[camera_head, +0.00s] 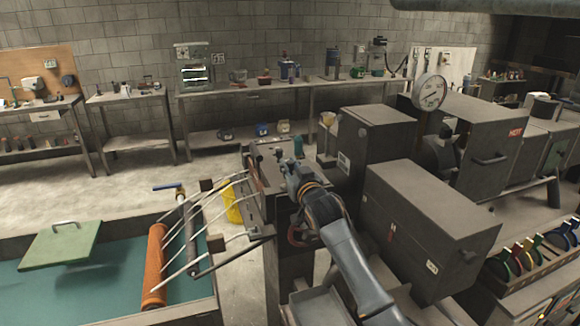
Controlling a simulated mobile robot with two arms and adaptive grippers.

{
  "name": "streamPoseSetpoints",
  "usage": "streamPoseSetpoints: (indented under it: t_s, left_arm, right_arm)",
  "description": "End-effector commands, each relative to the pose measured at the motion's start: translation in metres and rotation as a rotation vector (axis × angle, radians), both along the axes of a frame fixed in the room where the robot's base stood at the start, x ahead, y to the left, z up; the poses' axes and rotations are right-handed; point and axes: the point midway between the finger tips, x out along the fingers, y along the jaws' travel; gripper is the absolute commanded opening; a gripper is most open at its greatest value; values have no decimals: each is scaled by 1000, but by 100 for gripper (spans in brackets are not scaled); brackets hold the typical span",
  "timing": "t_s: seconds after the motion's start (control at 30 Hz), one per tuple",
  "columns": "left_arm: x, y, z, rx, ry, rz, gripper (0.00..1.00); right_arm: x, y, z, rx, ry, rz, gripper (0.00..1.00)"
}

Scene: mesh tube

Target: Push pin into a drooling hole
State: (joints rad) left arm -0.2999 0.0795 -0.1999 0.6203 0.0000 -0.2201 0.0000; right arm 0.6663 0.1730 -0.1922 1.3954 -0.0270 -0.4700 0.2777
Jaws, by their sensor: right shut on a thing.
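My right gripper (287,168) is at the top of a dark metal machine stand (268,178), near the centre of the view. Its arm reaches up from the lower right. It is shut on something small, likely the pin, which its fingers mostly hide. The hole cannot be made out, and I cannot tell how the pin sits against the stand. Thin pale rods (215,196) fan out from the stand towards an orange roll (155,265) on the left. My left gripper is not in view.
Large dark metal boxes (430,220) stand close to the right of my arm. A yellow object (233,203) is beside the stand. Open floor lies behind, before the back bench (265,90).

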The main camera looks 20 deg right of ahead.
Motion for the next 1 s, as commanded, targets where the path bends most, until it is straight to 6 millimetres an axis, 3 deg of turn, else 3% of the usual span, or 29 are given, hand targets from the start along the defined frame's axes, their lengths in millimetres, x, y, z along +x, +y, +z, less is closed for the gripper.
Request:
streamPoseSetpoints:
  t_s: [1.0]
  left_arm:
    - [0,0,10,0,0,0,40]
  right_arm:
    - [0,-1,-2,-1,6,-2,0]
